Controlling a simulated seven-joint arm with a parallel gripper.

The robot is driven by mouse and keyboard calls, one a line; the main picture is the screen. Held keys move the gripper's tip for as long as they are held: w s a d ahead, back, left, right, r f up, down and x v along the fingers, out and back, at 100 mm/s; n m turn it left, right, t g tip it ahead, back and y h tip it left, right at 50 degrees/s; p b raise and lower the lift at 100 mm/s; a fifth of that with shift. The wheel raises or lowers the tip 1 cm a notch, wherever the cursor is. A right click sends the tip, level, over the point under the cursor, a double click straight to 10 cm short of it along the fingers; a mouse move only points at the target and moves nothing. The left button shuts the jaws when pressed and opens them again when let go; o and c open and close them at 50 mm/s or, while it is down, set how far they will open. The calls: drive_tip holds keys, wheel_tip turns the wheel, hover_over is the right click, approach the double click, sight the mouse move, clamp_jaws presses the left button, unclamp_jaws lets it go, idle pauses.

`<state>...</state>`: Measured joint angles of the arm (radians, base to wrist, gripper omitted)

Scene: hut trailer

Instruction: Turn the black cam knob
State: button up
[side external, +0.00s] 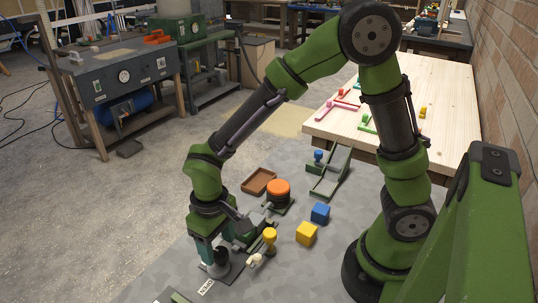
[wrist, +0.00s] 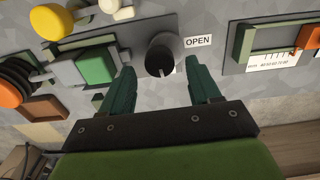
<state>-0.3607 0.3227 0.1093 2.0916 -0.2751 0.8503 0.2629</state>
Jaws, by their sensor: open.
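The black cam knob (wrist: 160,58) stands on a grey plate beside a white label reading "OPEN" (wrist: 198,41) in the wrist view. My gripper (wrist: 158,75) is open, with one dark green finger on each side of the knob. Gaps show between the fingers and the knob, so they look apart from it. In the side external view my gripper (side external: 212,262) points down over the plate, and the knob (side external: 219,257) shows dark at its fingers, partly hidden.
Close by are a yellow knob (side external: 269,235), an orange round knob (side external: 278,188), a yellow cube (side external: 306,233) and a blue cube (side external: 320,212). A brown tray (side external: 258,181) lies behind. A slider panel with a scale (wrist: 270,59) is at the wrist view's right.

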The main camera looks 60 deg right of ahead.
sight(218, 251)
wheel_tip(218, 251, up, 15)
drive_tip(key=shift+r, duration=0.15)
idle(0.4)
drive_tip(key=s+d+r+m+t+y, duration=0.1)
drive_tip(key=s+d+m+t, duration=0.1)
drive_tip(key=d, duration=0.4)
drive_tip(key=s+d+r+m+t+y, duration=0.1)
drive_tip(key=s+d+r+m+t, duration=0.1)
drive_tip(key=s+d+t, duration=0.3)
drive_tip(key=shift+s+d, duration=0.5)
drive_tip(key=shift+d, duration=0.1)
drive_tip(key=shift+r, duration=0.1)
